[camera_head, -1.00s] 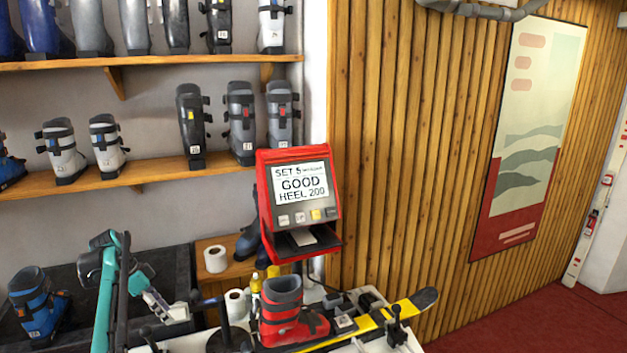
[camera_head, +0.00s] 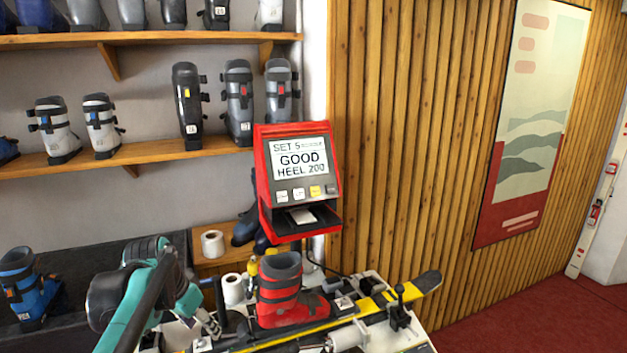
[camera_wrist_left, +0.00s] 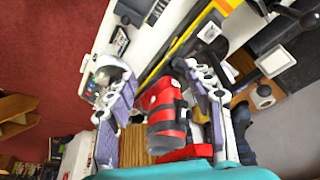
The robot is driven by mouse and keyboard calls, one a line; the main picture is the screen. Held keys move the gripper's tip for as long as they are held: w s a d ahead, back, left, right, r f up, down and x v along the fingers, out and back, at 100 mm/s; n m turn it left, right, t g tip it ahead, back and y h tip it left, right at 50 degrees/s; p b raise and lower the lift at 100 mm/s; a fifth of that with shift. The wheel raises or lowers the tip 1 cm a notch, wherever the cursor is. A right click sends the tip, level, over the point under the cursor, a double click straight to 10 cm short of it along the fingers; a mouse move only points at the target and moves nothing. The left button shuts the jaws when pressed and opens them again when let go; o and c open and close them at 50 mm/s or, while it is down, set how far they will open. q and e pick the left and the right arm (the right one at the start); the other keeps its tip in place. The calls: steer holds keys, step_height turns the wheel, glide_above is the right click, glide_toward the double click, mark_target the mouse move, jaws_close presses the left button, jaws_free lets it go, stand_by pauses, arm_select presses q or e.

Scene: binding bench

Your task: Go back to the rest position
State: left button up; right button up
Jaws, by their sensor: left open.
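My left gripper (camera_head: 203,328) is low at the left of the bench, partly hidden behind my teal and black arm. In the left wrist view its two grey fingers stand wide apart, and the gripper (camera_wrist_left: 165,85) is open. My right gripper is in neither view.
The red test device (camera_head: 297,180) stands behind the boot and reads "GOOD HEEL 200". White rolls (camera_head: 233,289) stand left of the boot. A blue boot (camera_head: 28,290) is at far left. Boot shelves (camera_head: 150,153) line the wall. Red floor at right is clear.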

arm_select(q)
steer(key=s+d+f+n+t+b, duration=0.1)
steer(key=s+d+f+n+b, duration=0.1)
steer(key=s+f, duration=0.6)
steer(key=s+d+f+n+t+y+b, duration=0.1)
steer(key=s+d+f+b, duration=0.3)
steer(key=s+f, duration=0.5)
steer(key=shift+s+d+f+n+t, duration=0.15)
steer(key=shift+s+d+n+t, duration=0.55)
steer(key=shift+s, duration=0.3)
steer(key=shift+a, duration=0.1)
